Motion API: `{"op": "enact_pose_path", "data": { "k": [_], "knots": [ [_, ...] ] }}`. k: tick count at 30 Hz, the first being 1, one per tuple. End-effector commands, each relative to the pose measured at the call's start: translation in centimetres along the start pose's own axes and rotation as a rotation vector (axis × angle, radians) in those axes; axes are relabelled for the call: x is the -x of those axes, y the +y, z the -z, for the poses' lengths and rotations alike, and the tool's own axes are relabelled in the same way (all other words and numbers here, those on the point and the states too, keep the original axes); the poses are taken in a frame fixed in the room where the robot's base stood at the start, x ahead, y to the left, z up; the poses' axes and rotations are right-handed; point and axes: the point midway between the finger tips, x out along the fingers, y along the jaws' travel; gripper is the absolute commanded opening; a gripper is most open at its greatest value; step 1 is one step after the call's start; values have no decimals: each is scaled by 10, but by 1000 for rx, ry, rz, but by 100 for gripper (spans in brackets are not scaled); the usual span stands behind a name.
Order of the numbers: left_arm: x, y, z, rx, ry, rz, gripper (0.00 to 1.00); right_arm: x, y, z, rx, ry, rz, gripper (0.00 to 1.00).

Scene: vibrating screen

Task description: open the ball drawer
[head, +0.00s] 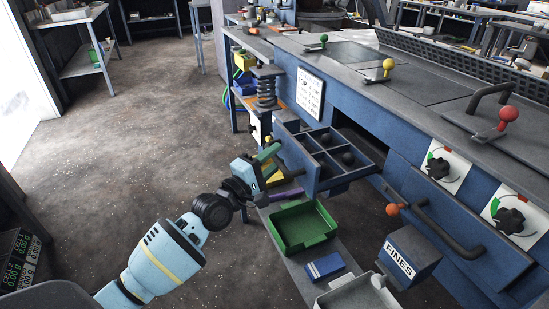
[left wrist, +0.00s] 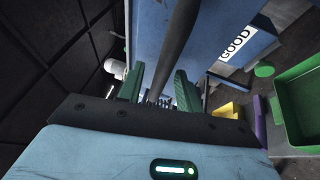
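The ball drawer (head: 298,162) is blue and stands pulled out from the bench, with dark compartments showing inside. Dark balls (head: 347,158) lie in some of them. My left gripper (head: 267,160) is at the outer side of the drawer front. In the left wrist view its green fingers (left wrist: 158,84) stand apart on either side of a dark bar (left wrist: 182,45), which looks like the drawer handle. The bar runs nearer the right finger, and a gap shows on the left. Whether a finger touches it I cannot tell. My right gripper is not in view.
A green tray (head: 303,228) and a blue box (head: 325,266) sit on a low shelf below the drawer. A blue FINES box (head: 408,258) juts out at the right. A red-knobbed lever (head: 393,209) and another drawer handle (head: 447,226) are nearby.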

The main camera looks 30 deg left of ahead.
Motion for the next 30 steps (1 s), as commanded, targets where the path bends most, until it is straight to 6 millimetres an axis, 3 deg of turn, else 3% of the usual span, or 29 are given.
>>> {"op": "enact_pose_path", "data": {
  "k": [11, 24, 30],
  "knots": [
    [4, 1, 0, 0, 0, -1, 36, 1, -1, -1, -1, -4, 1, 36],
    [63, 0, 0, -2, 0, 0, 36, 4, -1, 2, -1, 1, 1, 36],
    [76, 1, 0, 0, 1, -1, 36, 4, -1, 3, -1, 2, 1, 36]
  ]
}}
